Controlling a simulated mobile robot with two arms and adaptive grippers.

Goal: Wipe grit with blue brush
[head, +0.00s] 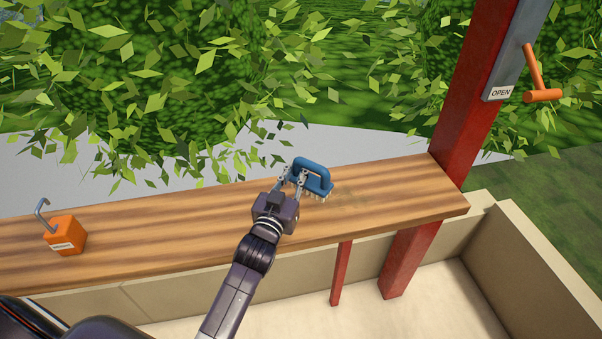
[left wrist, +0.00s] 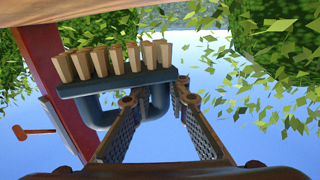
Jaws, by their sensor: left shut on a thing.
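The blue brush (head: 312,177) has a loop handle and pale bristles, and it is over the wooden shelf (head: 140,225). My left gripper (head: 289,180) is shut on the brush's handle. In the left wrist view the brush (left wrist: 118,88) shows its tan bristle tufts beyond my left gripper's fingers (left wrist: 150,110). A faint brownish patch of grit (head: 348,199) lies on the shelf just right of the brush. Whether the bristles touch the wood I cannot tell. My right gripper is not in view.
An orange block with a grey hook (head: 65,236) stands on the shelf at the left. A red post (head: 470,95) rises at the right, with an orange lever (head: 538,78) and an OPEN sign (head: 500,93). Below is a pale walled bin (head: 450,300). Leafy bushes stand behind.

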